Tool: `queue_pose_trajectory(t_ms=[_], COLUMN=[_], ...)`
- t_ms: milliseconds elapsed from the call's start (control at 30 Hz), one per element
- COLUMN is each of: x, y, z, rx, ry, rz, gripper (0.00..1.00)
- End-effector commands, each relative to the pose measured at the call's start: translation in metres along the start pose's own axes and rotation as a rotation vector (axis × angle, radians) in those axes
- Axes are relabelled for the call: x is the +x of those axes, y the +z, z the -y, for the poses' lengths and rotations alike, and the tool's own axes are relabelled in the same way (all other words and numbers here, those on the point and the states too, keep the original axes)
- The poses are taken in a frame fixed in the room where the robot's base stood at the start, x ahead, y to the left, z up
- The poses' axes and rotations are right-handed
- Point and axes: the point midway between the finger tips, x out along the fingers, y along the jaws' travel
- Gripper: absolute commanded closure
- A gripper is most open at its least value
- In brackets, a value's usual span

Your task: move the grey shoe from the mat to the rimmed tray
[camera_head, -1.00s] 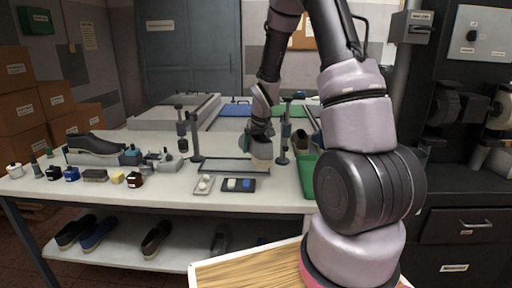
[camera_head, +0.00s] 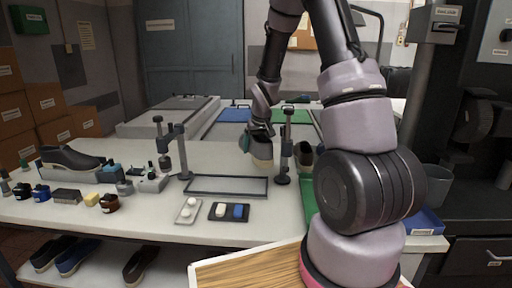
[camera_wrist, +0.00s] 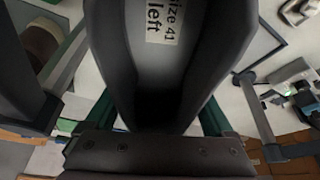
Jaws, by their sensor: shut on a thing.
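The grey shoe (camera_head: 261,152) hangs from my gripper (camera_head: 258,134) above the middle of the table, its pale sole showing. In the wrist view the shoe (camera_wrist: 170,95) fills the centre, with a white label reading "size 41 left" inside. My gripper's green fingers (camera_wrist: 160,122) are shut on it, one on each side. A thin dark-rimmed tray (camera_head: 227,195) lies flat on the table, below and left of the shoe, apparently empty. A blue mat (camera_head: 235,115) and a green mat (camera_head: 291,116) lie farther back; I cannot tell which mat is meant.
A post stand (camera_head: 284,155) rises just right of the shoe, and another (camera_head: 183,155) stands left. Two small trays (camera_head: 229,211) lie in front of the rimmed tray. A dark shoe (camera_head: 70,158) and several bottles are at left. A green edge (camera_head: 308,195) shows at right.

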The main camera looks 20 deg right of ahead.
Motion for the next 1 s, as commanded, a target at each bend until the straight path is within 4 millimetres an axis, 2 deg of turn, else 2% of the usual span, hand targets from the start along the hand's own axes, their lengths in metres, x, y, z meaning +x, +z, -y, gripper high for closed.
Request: queue_pose_trajectory(t_ms=[567,833,1000], x=[0.006,0.012,0.015], y=[0.003,0.005,0.007], z=[0.01,0.024,0.042], rx=[-0.125,-0.288,-0.478], ry=[-0.053,-0.122,-0.203], rz=[-0.001,-0.001,-0.001], gripper=[0.9,0.9,0.9])
